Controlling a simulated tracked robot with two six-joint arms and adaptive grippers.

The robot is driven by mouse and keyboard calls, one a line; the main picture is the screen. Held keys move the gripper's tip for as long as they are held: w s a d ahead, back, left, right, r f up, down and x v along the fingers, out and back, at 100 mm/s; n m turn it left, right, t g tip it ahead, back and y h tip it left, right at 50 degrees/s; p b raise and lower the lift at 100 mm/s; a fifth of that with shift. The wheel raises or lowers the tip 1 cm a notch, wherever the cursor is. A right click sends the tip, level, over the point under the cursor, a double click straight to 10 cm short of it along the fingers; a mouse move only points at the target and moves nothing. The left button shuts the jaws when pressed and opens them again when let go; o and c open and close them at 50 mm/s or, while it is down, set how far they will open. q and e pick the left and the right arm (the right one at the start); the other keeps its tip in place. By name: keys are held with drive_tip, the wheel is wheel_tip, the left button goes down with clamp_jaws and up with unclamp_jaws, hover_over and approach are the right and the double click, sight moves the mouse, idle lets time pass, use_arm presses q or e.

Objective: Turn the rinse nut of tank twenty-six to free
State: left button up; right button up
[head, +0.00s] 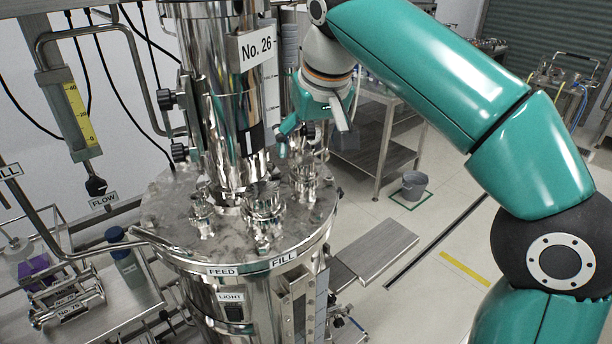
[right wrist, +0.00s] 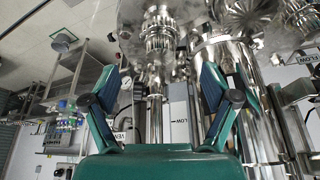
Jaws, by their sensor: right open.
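Tank twenty-six (head: 255,290) is a shiny steel vessel in the middle of the head view, with a "No. 26" plate (head: 256,48) on its upright column. Its lid (head: 170,215) carries several steel fittings, and "FEED" and "FILL" labels mark its rim. No rinse label is readable, so I cannot tell which fitting is the rinse nut. My right gripper (head: 312,130) is above the lid's far right side, right of the column. In the right wrist view my right gripper (right wrist: 160,80) is open and empty, with a ribbed steel fitting (right wrist: 160,35) beyond its fingers. My left gripper is out of view.
A flow gauge (head: 82,115) and bent pipes stand left of the tank. A side bench (head: 120,290) holds a blue-capped bottle (head: 125,260) and No. 75 parts. A grey bucket (head: 413,186) stands on the floor behind.

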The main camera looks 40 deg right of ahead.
sight(306, 164)
drive_tip(key=x, duration=0.8)
drive_tip(key=shift+w+f+b, duration=0.1)
drive_tip(key=shift+f+b, duration=0.05)
drive_tip(key=shift+b, duration=0.2)
